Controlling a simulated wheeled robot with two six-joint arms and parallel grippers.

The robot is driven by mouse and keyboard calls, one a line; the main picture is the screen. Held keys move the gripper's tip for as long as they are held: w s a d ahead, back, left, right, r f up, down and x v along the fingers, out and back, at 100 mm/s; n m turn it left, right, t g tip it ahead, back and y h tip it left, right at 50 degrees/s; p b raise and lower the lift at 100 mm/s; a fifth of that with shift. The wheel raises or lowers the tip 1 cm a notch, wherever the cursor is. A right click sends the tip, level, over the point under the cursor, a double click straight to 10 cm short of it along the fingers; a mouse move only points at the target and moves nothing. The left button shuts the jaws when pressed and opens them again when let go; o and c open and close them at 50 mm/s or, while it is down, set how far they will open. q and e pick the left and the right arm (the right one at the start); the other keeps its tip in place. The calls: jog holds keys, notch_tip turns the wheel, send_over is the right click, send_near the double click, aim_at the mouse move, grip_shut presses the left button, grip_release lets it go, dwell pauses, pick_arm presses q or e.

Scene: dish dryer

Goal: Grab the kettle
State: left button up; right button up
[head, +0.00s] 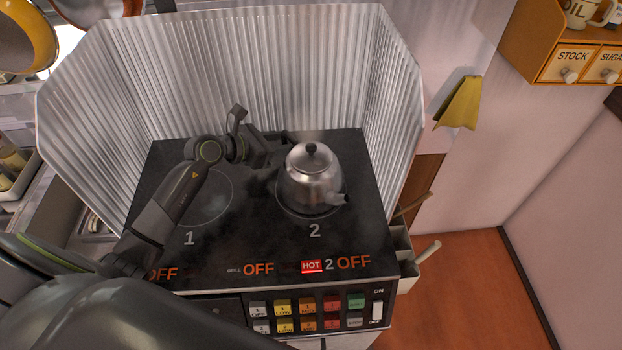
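A shiny metal kettle (313,182) with a black lid knob stands upright on the hob (265,240), on the burner marked 2. Its spout points to the lower right, and faint steam shows above it. My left arm reaches in from the lower left across burner 1. My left gripper (278,153) is at the kettle's upper left side, very close to it. The kettle's handle is not clearly visible; it may be hidden by the gripper. I cannot tell whether the fingers are open or closed on it. My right gripper is out of view.
A corrugated metal splash guard (270,70) encloses the hob's back and sides. Burner 1 (205,197) is empty. Buttons (307,310) line the front, with a red HOT label (311,266) above. A yellow cloth (459,104) hangs at right.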

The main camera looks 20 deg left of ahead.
pick_arm(q)
jog(key=shift+w+d+f, duration=0.2)
jog(key=shift+w+d, duration=0.15)
jog(key=shift+w, duration=0.1)
grip_shut()
dwell(1.0)
jog(key=shift+r, duration=0.2)
